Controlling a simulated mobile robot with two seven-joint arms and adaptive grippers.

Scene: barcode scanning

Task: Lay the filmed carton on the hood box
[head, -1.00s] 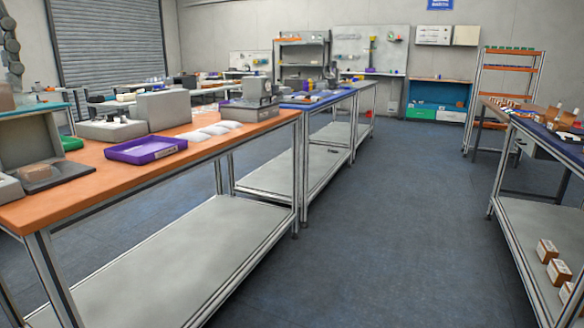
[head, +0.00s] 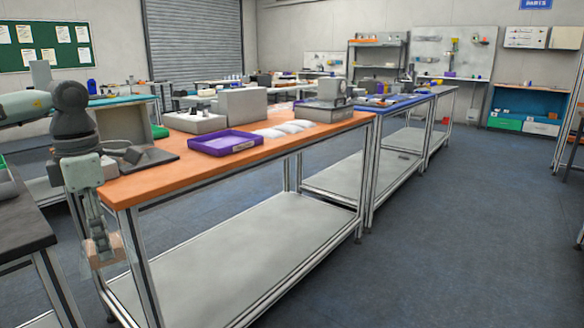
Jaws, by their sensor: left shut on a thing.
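My left gripper (head: 97,232) hangs pointing down at the left of the head view, in front of the near left end of the orange bench. It is shut on a small brown carton (head: 101,250) with a clear, film-like edge. The carton appears below the bench top in the picture, apart from any surface. A grey housing (head: 128,122) beside a dark plate (head: 158,157) stands at the bench's left end, partly hidden by my arm. I cannot tell for certain whether this is the hood box. My right gripper is out of view.
The orange bench (head: 180,178) bears a purple tray (head: 224,142), a grey box (head: 242,104), white pouches (head: 283,129) and a grey device (head: 328,100). A dark-topped table (head: 25,228) stands at the lower left. The floor on the right is clear.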

